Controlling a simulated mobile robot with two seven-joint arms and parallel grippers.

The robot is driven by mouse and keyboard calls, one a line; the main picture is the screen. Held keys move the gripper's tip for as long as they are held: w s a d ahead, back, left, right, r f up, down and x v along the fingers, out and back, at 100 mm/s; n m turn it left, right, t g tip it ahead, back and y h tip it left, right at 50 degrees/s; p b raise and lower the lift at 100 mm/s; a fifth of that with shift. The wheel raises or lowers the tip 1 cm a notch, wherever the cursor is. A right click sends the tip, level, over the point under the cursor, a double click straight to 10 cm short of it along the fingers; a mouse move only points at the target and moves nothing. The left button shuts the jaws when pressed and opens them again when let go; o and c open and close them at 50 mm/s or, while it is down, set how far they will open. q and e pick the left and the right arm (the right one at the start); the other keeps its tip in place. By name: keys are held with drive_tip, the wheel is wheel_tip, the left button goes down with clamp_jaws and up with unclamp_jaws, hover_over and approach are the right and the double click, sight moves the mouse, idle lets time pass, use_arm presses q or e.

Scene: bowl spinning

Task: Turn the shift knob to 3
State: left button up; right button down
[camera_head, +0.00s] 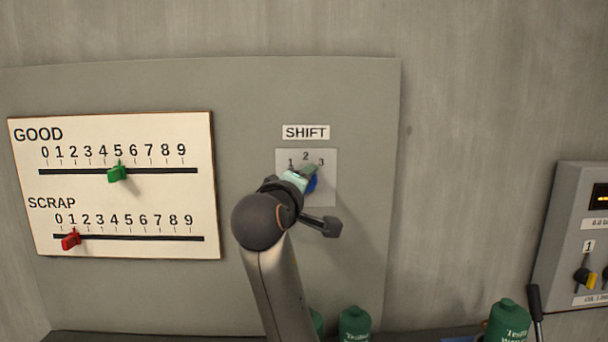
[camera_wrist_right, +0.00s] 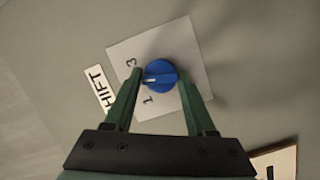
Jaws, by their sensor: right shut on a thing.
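The blue shift knob (camera_head: 312,185) sits on a pale plate (camera_head: 325,192) under the SHIFT label, with the numbers 1, 2 and 3 around its top. My right gripper (camera_head: 303,175) is at the knob and partly hides it in the head view. In the right wrist view the blue knob (camera_wrist_right: 161,74) lies between the two green fingers of my right gripper (camera_wrist_right: 160,77), which is shut on it. The knob's white mark points between the 1 and the 3, toward where the 2 is hidden by a finger. My left gripper is not in view.
A white board (camera_head: 130,210) with a green slider (camera_head: 117,174) and a red slider (camera_head: 71,240) hangs to the left. Green containers (camera_head: 355,325) stand below. A grey control box (camera_head: 575,225) is at the right edge. The wall between is clear.

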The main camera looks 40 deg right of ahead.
drive_tip(key=shift+m+y+p, duration=1.1)
drive_tip(key=shift+m+p, duration=0.5)
drive_tip(key=shift+m, duration=0.9)
drive_tip(key=shift+c, duration=1.4)
unclamp_jaws()
drive_tip(key=shift+r, duration=0.1)
drive_tip(key=b+v, duration=0.1)
drive_tip(key=v, duration=1.1)
drive_tip(key=shift+s+a, duration=0.2)
